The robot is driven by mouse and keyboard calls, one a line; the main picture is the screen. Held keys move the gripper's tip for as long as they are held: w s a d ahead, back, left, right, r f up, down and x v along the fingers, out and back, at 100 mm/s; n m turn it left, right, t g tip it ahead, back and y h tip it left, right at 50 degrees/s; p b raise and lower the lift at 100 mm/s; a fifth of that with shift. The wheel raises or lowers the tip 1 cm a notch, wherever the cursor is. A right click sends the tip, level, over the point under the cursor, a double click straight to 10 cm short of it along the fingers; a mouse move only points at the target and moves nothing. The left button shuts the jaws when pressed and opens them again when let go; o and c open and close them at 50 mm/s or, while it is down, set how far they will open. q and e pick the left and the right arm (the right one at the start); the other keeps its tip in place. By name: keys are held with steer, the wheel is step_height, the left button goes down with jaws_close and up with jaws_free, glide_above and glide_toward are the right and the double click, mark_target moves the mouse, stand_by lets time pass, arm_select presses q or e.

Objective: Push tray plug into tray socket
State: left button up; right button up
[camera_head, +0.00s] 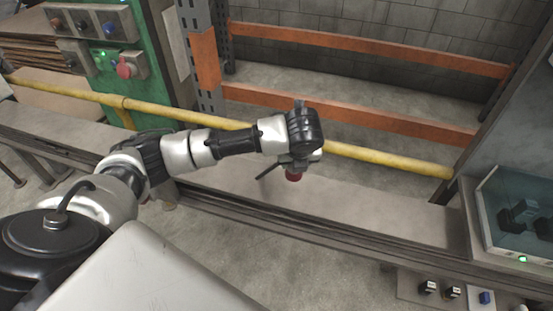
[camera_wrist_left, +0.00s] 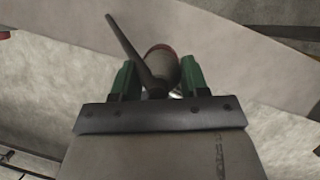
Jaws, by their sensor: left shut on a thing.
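My left gripper (camera_head: 297,164) is out over the long grey ledge, with its jaws low. In the left wrist view its green-padded fingers (camera_wrist_left: 159,78) are shut on the plug (camera_wrist_left: 163,66), a grey rounded body with a red rim. A dark rod or cable slants off it to the upper left. In the head view the plug's red end (camera_head: 294,177) points down, apart from any socket. Several small sockets or connectors, black (camera_head: 428,288) and blue (camera_head: 486,298), sit on a plate at the bottom right. I cannot tell which thing is the tray socket. My right gripper is not in view.
A yellow pipe (camera_head: 390,160) runs behind the arm along the ledge (camera_head: 400,208). Orange rack beams (camera_head: 370,119) stand beyond it. A green control cabinet (camera_head: 160,60) is at the upper left, a clear-covered box (camera_head: 510,215) at the right. The floor in front is open.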

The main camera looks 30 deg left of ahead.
arm_select(q)
steer(key=shift+d+r, duration=0.45)
steer(key=shift+d, duration=0.2)
steer(key=shift+d+r, duration=0.4)
steer(key=shift+d, duration=0.25)
steer(key=shift+s, duration=0.1)
steer(key=s+r+n+g+h, duration=0.1)
steer(key=s+n+g, duration=0.3)
steer(key=n, duration=1)
steer(key=s+d+r+n+g+h, duration=0.1)
steer(key=s+n+g, duration=0.3)
steer(key=s+n, duration=0.6)
steer(key=n, duration=0.4)
steer(key=shift+d+n+h, duration=0.3)
steer(key=shift+n+h, duration=0.1)
